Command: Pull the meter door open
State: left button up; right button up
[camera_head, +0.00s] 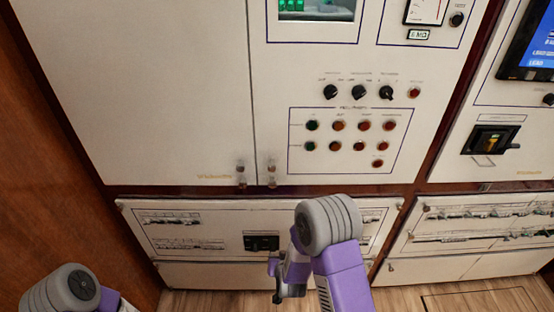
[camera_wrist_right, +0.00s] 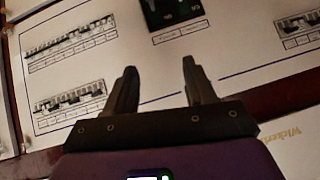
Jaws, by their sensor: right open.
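The upper cabinet has a plain cream door (camera_head: 160,90) on the left. To its right is a panel (camera_head: 290,85) carrying a dial meter (camera_head: 425,10), knobs and coloured buttons. Both look closed, with small handles (camera_head: 241,173) (camera_head: 271,172) near the bottom of their shared seam. My right gripper (camera_head: 279,284) is low in front of the breaker panel, below the handles and apart from them. In the right wrist view its fingers (camera_wrist_right: 160,72) are spread and empty over the breaker panel. The left arm shows at bottom left, but its gripper is out of view.
The lower breaker panel (camera_head: 200,215) has rows of breakers and a dark central unit (camera_head: 262,242), partly hidden by my right arm. A neighbouring cabinet with a screen (camera_head: 535,45) and dark switch (camera_head: 490,140) stands at right. A brown wooden wall (camera_head: 45,190) bounds the left.

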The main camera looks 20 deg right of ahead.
jog(key=w+r+m+t+h+p, duration=0.1)
jog(key=w+r+t, duration=0.25)
jog(key=r, duration=0.45)
jog(key=w+r+t+h+p, duration=0.15)
jog(key=w+r, duration=0.25)
jog(key=r, duration=0.4)
jog(key=m+t+h, duration=0.1)
jog(key=t+h, duration=0.1)
jog(key=t, duration=0.1)
send_near(272, 169)
jog(key=x, duration=0.3)
jog(key=shift+y, duration=0.25)
jog(key=x, duration=0.6)
jog(key=shift+w+d+r, duration=0.1)
jog(key=shift+w+d, duration=0.1)
jog(key=shift+w, duration=0.1)
jog(key=shift+w+d, duration=0.15)
jog(key=shift+w, duration=0.35)
pick_arm(q)
notch_tip(272, 169, up, 4)
pick_arm(e)
grip_shut()
